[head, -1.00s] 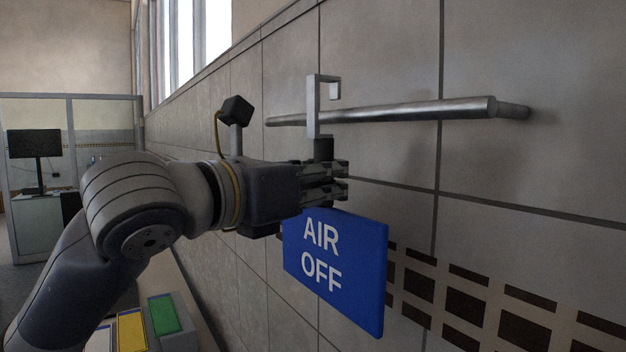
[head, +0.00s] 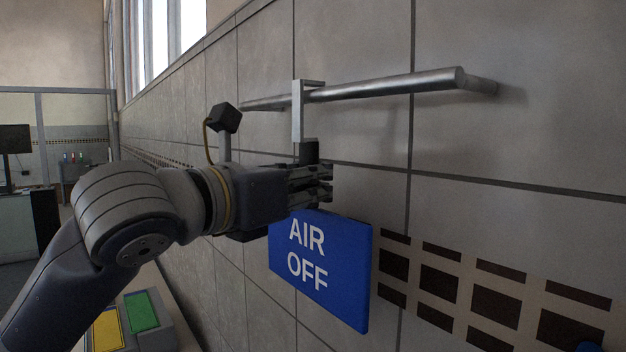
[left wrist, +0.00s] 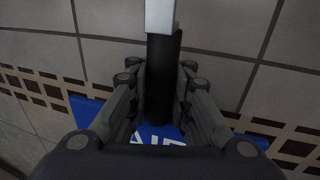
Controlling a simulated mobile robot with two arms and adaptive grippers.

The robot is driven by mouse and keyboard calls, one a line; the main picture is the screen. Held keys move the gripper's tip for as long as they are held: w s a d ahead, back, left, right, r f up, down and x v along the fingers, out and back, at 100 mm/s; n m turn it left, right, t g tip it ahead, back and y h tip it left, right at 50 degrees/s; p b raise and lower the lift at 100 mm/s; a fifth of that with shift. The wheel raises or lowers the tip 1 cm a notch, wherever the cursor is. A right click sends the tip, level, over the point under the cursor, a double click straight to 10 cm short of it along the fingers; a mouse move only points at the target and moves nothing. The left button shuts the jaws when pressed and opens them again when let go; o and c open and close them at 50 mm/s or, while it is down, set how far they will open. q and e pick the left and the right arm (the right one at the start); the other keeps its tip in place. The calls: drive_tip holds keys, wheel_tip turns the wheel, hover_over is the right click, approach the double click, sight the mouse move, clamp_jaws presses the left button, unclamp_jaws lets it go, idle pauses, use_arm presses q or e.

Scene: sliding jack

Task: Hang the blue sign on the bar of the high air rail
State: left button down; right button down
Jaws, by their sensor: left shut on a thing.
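The blue sign (head: 322,268) reads AIR OFF and hangs below my left gripper (head: 318,184) in the head view. My left gripper is shut on the sign's dark stem (left wrist: 160,85), between both fingers in the left wrist view. Above the stem rises a pale grey hook (head: 298,112). Its top is just above the metal bar (head: 390,87) of the rail, and its upright stands in front of the bar. My right gripper is not in view.
The tiled wall (head: 520,130) runs close behind the bar and the sign. Green (head: 141,312) and yellow (head: 107,330) panels lie at the lower left. A small blue thing (head: 588,347) shows at the bottom right edge.

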use_arm(q)
drive_tip(key=c, duration=1.4)
unclamp_jaws()
drive_tip(key=shift+a, duration=0.1)
drive_tip(key=shift+o, duration=0.2)
